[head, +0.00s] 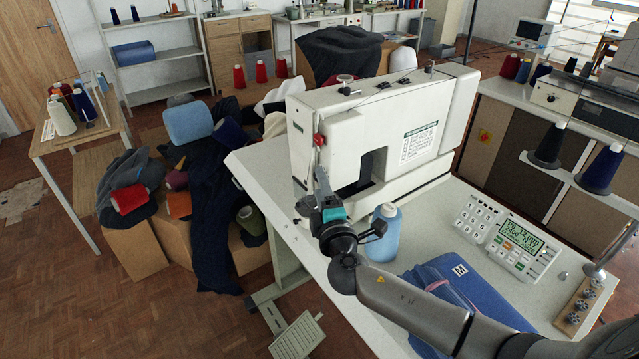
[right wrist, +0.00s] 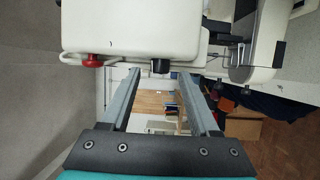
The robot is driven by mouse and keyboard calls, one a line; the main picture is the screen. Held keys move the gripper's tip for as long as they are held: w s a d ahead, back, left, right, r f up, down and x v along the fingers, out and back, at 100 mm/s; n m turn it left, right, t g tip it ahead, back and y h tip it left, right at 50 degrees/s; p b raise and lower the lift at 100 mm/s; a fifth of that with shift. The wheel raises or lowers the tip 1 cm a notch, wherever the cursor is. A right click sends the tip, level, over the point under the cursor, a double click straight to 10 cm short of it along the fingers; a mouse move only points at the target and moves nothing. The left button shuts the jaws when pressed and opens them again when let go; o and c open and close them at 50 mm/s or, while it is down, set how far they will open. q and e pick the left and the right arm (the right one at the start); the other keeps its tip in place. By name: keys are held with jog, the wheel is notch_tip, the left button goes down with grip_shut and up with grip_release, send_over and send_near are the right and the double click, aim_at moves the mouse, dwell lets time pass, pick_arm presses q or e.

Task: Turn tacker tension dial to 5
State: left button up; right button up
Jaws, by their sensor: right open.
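The white tacker (head: 375,130) stands on a pale table, with a red knob (head: 319,139) on its near left end. In the right wrist view the red knob (right wrist: 92,60) is left of my fingers, and a short black knob (right wrist: 160,67) shows between and beyond the fingertips. I cannot tell which knob is the tension dial; no numbers are readable. My right gripper (head: 322,181) is open and empty in front of the machine's end; it also shows in the right wrist view (right wrist: 158,77). My left gripper is out of view.
Folded blue fabric (head: 455,290) lies partly under the arm. A keypad panel (head: 508,236) and a wooden block with small knobs (head: 580,305) are further right. Cartons with cloth (head: 150,245) stand left.

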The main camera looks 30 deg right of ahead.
jog(key=shift+x, duration=0.75)
grip_shut()
